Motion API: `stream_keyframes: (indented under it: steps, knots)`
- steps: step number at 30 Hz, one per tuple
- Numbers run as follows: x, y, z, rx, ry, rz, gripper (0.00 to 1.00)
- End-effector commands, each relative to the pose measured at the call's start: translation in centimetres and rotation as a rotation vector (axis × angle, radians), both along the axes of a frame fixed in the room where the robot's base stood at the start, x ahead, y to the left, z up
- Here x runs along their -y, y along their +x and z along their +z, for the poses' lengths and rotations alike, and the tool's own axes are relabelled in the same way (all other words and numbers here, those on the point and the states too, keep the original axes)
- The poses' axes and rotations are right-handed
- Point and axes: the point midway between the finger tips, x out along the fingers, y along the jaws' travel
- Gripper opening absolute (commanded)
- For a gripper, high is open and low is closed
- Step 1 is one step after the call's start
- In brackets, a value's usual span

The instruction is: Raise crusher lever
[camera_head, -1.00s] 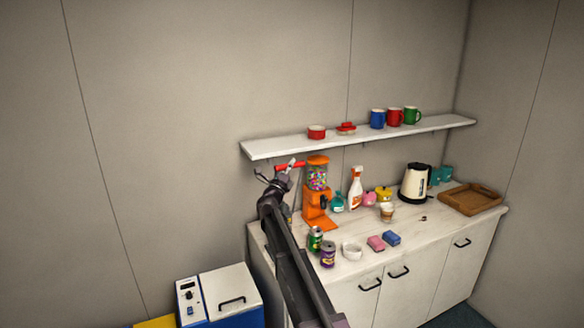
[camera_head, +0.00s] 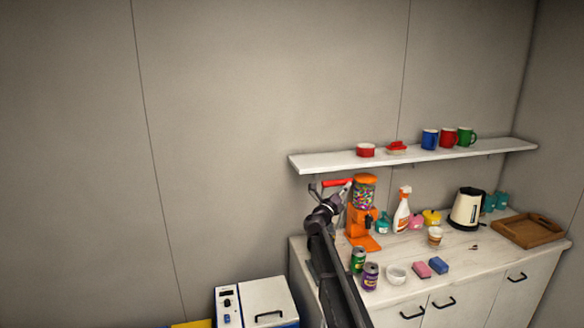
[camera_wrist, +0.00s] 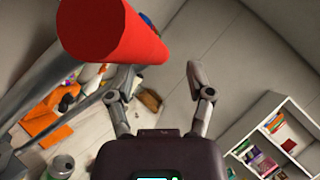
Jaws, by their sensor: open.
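The crusher lever's red handle (camera_head: 338,183) sticks out sideways just below the left end of the wall shelf. In the wrist view the red handle (camera_wrist: 112,30) is large and close, at the upper left. Grey bars (camera_wrist: 45,80) beside it look like part of the crusher, whose body is mostly hidden behind my arm in the head view. My gripper (camera_head: 340,198) is just below the handle in the head view. In the wrist view my gripper (camera_wrist: 160,72) has its fingers apart with nothing between them. The handle lies beyond the left finger; contact cannot be told.
An orange candy dispenser (camera_head: 361,222) stands close right of my gripper. The shelf (camera_head: 420,155) overhangs, holding mugs. Bare wall lies to the left, above a blue-white box (camera_head: 270,295).

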Motion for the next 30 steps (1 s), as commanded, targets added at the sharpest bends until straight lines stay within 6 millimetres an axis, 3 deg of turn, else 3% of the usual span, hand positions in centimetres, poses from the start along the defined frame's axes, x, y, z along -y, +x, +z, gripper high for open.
stream_keyframes:
  steps: [8,16,23,30]
  knots:
    - [4.1,-6.4,-4.5,0.213,0.468,-0.011,0.68]
    - [7.2,-13.4,-10.7,0.499,0.972,-0.108,0.68]
    - [7.8,-19.5,-16.2,0.766,1.349,-0.266,0.68]
    - [6.7,-26.0,-21.6,1.064,1.672,-0.513,0.68]
